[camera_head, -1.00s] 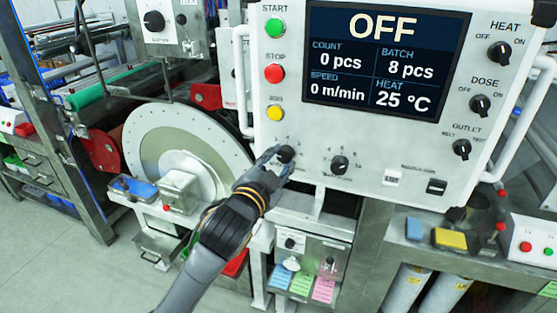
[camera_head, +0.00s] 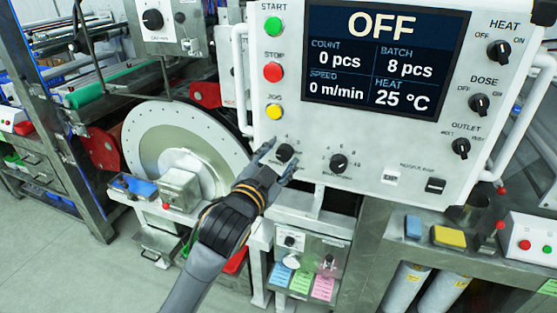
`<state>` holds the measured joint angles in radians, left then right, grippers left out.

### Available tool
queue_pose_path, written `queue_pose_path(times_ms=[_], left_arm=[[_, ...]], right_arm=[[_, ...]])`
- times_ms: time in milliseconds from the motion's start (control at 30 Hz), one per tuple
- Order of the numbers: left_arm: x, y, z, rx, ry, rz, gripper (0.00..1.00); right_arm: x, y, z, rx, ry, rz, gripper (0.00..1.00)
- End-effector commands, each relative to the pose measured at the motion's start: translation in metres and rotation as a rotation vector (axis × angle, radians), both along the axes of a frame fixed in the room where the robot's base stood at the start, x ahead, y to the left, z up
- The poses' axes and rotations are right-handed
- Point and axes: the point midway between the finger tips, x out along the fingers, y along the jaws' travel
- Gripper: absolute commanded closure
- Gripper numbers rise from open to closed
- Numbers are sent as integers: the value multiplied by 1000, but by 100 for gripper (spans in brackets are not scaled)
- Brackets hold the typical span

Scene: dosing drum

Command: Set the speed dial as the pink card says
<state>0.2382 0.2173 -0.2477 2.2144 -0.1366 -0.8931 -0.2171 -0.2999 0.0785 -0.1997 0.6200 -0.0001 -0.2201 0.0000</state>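A black dial (camera_head: 285,152) sits low on the left of the white control panel, under the yellow jog button. My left gripper hides its lower label, so I cannot read whether it is the speed dial. My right gripper is not in view.
The panel screen (camera_head: 385,60) reads OFF, with speed 0 m/min. Green start (camera_head: 274,27) and red stop (camera_head: 273,72) buttons are at the panel's left. HEAT (camera_head: 499,51), DOSE (camera_head: 480,104) and OUTLET (camera_head: 460,148) knobs are at its right. A large disc (camera_head: 150,125) stands behind my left arm.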

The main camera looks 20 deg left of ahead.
Motion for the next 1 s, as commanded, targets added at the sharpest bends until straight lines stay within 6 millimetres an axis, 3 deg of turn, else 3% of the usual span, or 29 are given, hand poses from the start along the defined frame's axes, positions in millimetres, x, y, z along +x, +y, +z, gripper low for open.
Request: queue_pose_path(times_ms=[367, 733, 1000], left_arm=[[-4, 0, -4, 2, 10, -1, 43], [-60, 4, -2, 2, 10, -1, 43], [-74, 5, -1, 2, 8, 0, 43]], right_arm=[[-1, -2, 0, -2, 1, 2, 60], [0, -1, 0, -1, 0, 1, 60], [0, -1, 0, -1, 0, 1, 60]])
